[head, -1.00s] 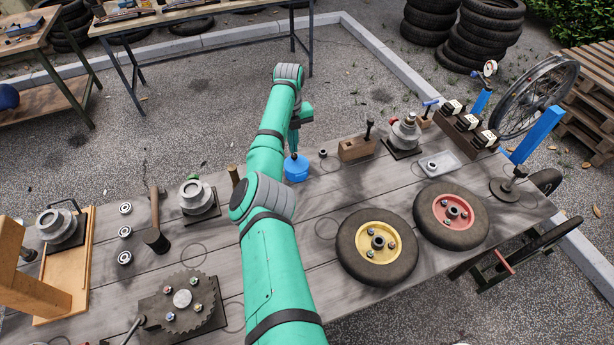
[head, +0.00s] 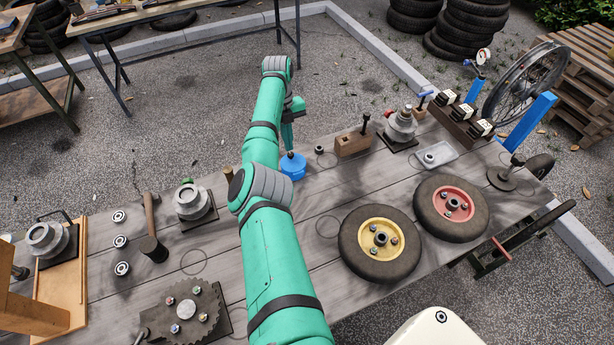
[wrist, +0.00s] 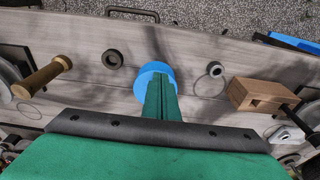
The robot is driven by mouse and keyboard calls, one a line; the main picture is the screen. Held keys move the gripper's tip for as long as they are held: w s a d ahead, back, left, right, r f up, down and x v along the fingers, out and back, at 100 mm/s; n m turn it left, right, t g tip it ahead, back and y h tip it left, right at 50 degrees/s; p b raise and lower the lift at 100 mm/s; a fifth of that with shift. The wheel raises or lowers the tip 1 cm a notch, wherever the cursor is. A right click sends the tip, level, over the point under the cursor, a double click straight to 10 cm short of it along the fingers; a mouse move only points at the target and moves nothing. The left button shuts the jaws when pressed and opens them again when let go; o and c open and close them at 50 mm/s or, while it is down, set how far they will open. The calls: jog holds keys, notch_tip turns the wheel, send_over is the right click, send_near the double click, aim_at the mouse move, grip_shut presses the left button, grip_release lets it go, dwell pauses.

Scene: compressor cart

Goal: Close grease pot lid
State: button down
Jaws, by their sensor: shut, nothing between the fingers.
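The blue grease pot (head: 293,171) stands on the grey plank bench near its far edge, just past my arm. It also shows in the wrist view as a round blue shape (wrist: 149,74), partly hidden behind my fingers. My gripper (head: 289,152) points down right over the pot, its fingers together and empty. In the wrist view the fingertips (wrist: 159,80) overlap the blue top; I cannot tell whether they touch it. The lid cannot be told apart from the pot, so its angle is unclear.
A wooden block (head: 352,143) and a small dark ring (head: 319,149) are right of the pot. A hammer (head: 151,235) and a flanged part (head: 190,201) lie left. Yellow-hubbed (head: 380,243) and red-hubbed (head: 453,207) wheels occupy the right front.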

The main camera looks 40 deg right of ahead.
jog(key=shift+a+f, duration=0.3)
jog(key=shift+f, duration=0.35)
jog(key=shift+w+d+r, duration=0.15)
jog(key=shift+w+r, duration=0.05)
jog(key=shift+r, duration=0.3)
notch_tip(320, 180, up, 11)
jog(key=w, duration=0.1)
jog(key=shift+w+d, duration=0.15)
jog(key=shift+d, duration=0.2)
